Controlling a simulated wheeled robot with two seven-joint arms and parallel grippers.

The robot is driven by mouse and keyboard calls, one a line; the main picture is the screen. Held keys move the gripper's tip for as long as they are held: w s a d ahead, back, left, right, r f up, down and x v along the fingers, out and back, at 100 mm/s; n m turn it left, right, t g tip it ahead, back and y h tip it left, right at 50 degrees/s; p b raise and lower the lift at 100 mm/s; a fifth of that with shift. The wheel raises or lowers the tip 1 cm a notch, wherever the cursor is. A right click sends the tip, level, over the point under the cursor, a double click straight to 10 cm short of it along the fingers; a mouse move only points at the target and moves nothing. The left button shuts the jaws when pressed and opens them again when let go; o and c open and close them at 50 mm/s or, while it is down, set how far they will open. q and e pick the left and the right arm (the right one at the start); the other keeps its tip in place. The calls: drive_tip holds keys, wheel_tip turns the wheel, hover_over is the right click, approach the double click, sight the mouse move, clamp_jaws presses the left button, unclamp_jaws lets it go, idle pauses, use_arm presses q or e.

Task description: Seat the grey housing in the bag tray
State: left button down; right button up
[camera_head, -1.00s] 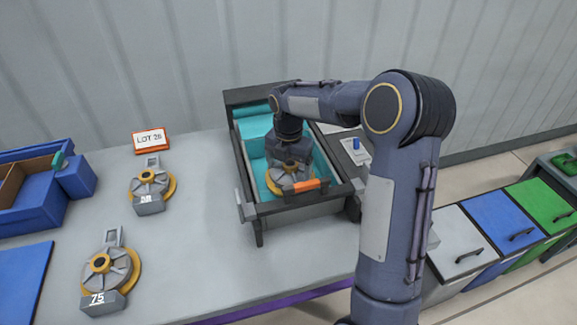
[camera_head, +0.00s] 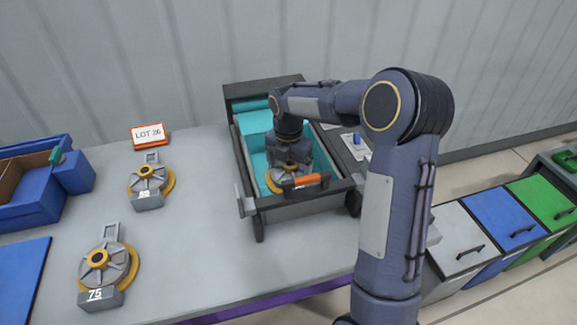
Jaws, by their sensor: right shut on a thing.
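The grey housing (camera_head: 283,188) with an orange-yellow ring is down inside the bag tray (camera_head: 302,212), near its front end. The tray is a dark frame with a teal lining. My right gripper (camera_head: 290,170) points down into the tray and is shut on the housing. The gripper and wrist hide much of the housing, so I cannot tell whether it touches the tray floor. An orange handle (camera_head: 306,181) shows at the tray's front edge, just in front of the housing. My left gripper is not in view.
Two more grey housings, one marked 75 (camera_head: 106,270) and one farther back (camera_head: 150,183), lie on the table at left. A LOT 26 sign (camera_head: 150,134) stands behind them. A blue bin (camera_head: 30,190) is far left; grey, blue and green lidded bins (camera_head: 500,222) are at right.

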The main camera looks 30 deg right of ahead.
drive_tip(key=shift+f, duration=0.15)
drive_tip(key=o, duration=1.1)
drive_tip(key=shift+c, duration=0.2)
